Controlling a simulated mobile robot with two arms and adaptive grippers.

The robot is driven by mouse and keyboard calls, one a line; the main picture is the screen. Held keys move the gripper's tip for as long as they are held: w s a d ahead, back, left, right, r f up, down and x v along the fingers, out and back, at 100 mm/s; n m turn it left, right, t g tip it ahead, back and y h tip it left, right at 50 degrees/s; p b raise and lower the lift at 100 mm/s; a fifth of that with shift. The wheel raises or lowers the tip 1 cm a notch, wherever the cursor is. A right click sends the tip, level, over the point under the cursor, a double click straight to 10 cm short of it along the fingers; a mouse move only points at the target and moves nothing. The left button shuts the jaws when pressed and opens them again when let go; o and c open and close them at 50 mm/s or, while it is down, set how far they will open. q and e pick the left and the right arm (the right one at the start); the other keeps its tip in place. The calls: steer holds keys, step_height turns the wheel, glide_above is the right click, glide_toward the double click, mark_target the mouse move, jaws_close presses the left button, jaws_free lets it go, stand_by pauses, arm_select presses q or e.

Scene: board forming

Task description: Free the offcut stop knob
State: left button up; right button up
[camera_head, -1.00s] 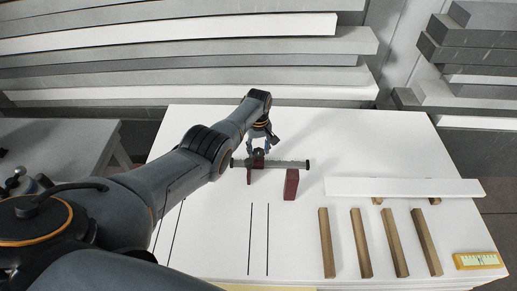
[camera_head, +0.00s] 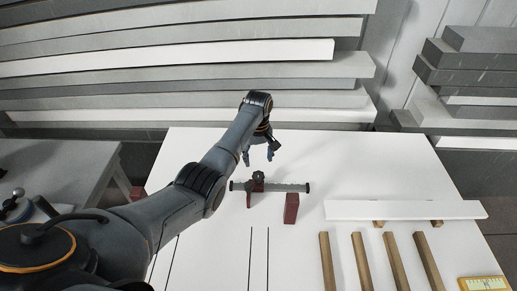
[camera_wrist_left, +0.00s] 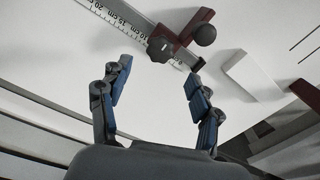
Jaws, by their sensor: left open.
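The stop knob (camera_head: 258,177) is dark and lobed. It sits on a dark red slider on a grey scale bar (camera_head: 285,188) lying across the white table. In the left wrist view the knob (camera_wrist_left: 160,48) shows just beyond the fingertips, beside the ruled bar (camera_wrist_left: 128,20). My left gripper (camera_head: 258,158) is open and empty. It is beyond the knob in the head view, apart from it, and its blue-padded fingers (camera_wrist_left: 158,73) are spread in the wrist view. A dark ball (camera_wrist_left: 205,34) sits near the knob on the red part. My right gripper is not in view.
A dark red block (camera_head: 291,208) stands at the bar's right end. A white board (camera_head: 400,209) rests on wooden pieces, with several wooden strips (camera_head: 362,262) in front. A yellow item (camera_head: 484,284) lies at the right front corner. The back right of the white table (camera_head: 380,160) is clear.

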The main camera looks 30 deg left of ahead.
arm_select(q)
steer(key=shift+r, duration=2.1)
